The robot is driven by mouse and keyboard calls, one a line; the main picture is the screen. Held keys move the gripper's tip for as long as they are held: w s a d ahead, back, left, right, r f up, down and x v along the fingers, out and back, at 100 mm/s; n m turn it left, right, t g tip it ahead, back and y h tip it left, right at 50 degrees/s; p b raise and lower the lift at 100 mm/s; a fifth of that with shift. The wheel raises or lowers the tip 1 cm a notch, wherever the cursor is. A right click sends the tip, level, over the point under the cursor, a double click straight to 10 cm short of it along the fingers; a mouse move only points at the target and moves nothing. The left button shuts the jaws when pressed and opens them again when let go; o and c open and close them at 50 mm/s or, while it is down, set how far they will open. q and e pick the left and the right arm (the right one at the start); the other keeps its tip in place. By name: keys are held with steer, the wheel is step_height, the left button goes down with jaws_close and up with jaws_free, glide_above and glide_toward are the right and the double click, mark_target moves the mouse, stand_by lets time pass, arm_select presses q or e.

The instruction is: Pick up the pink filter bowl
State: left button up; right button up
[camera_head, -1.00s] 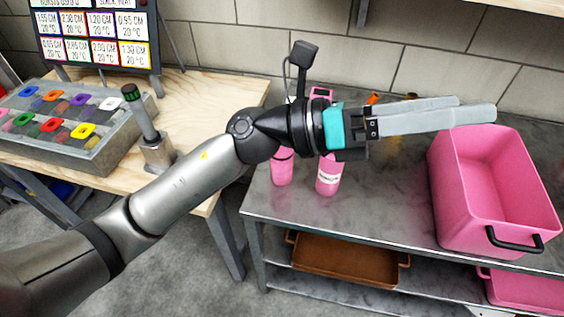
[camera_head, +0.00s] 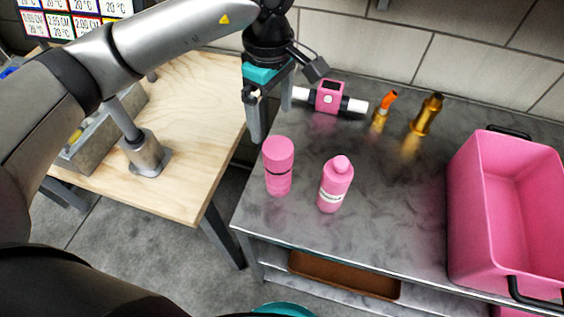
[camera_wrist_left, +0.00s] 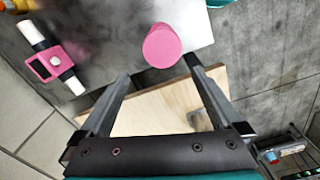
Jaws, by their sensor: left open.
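The pink filter bowl (camera_head: 278,166) is an upright pink cylinder with a dark ring. It stands near the left end of the grey metal table. In the left wrist view the bowl (camera_wrist_left: 162,46) shows its round end, just beyond the fingertips. My left gripper (camera_head: 271,124) is open and empty, pointing down above and behind the bowl. In the left wrist view the open fingers (camera_wrist_left: 158,68) point towards the bowl, which is not between them. My right gripper is not in view.
A pink labelled bottle (camera_head: 335,185) stands close to the bowl's right. Behind are a pink housing with white pipe ends (camera_head: 330,97) and brass fittings (camera_head: 424,116). A large pink crate (camera_head: 470,225) stands at the right. A wooden table (camera_head: 200,100) is left, across a gap.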

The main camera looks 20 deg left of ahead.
mark_target(273, 145)
arm_select(q)
steer(key=f, duration=0.8)
steer(key=shift+s+d+f, duration=0.1)
steer(key=shift+s+d, duration=0.05)
steer(key=shift+s, duration=0.2)
steer(key=shift+d+f, duration=0.1)
steer(key=shift+f, duration=0.75)
steer(key=f, duration=0.1)
steer(key=d+f, duration=0.1)
steer(key=f, duration=0.1)
steer(key=shift+s+f, duration=0.2)
steer(key=shift+f, duration=0.1)
steer(key=shift+f+b, duration=0.3)
steer(key=shift+f, duration=0.2)
steer(key=c, duration=1.4)
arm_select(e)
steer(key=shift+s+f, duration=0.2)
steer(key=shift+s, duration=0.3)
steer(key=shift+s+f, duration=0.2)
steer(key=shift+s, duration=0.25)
arm_select(q)
steer(key=shift+r, duration=0.15)
step_height(273, 145, up, 20)
steer(key=p, duration=0.1)
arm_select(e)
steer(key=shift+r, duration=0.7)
